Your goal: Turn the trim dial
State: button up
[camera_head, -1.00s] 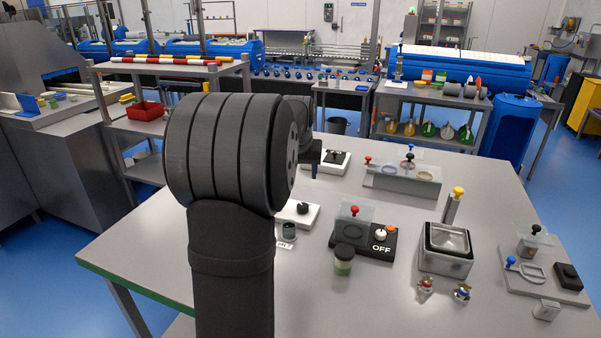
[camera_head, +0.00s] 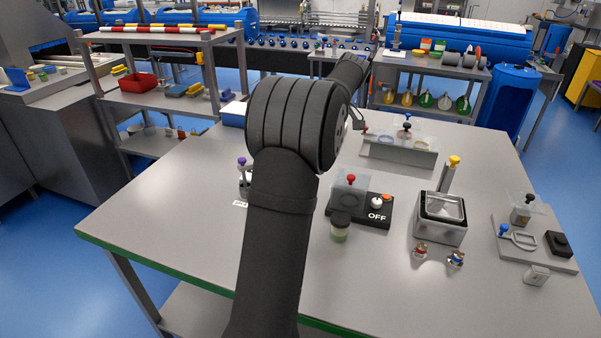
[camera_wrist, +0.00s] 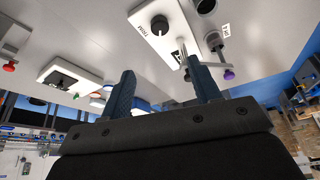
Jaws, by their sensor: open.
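The trim dial (camera_wrist: 159,25) is a black round knob with a white pointer line, on a white plate (camera_wrist: 176,14) marked TRIM in the wrist view. My gripper (camera_wrist: 160,66) is open, its two blue fingers spread and nothing held between them. The dial lies beyond the fingertips toward the top of that view, apart from them. In the head view my arm hides the dial and its plate.
A purple-topped item (camera_head: 242,163) stands left of my arm; its purple knob (camera_wrist: 229,74) shows near the right finger. The table's front left is clear.

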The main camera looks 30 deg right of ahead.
jog(key=x, duration=1.7)
jog(key=shift+w+f, duration=0.15)
jog(key=c, duration=1)
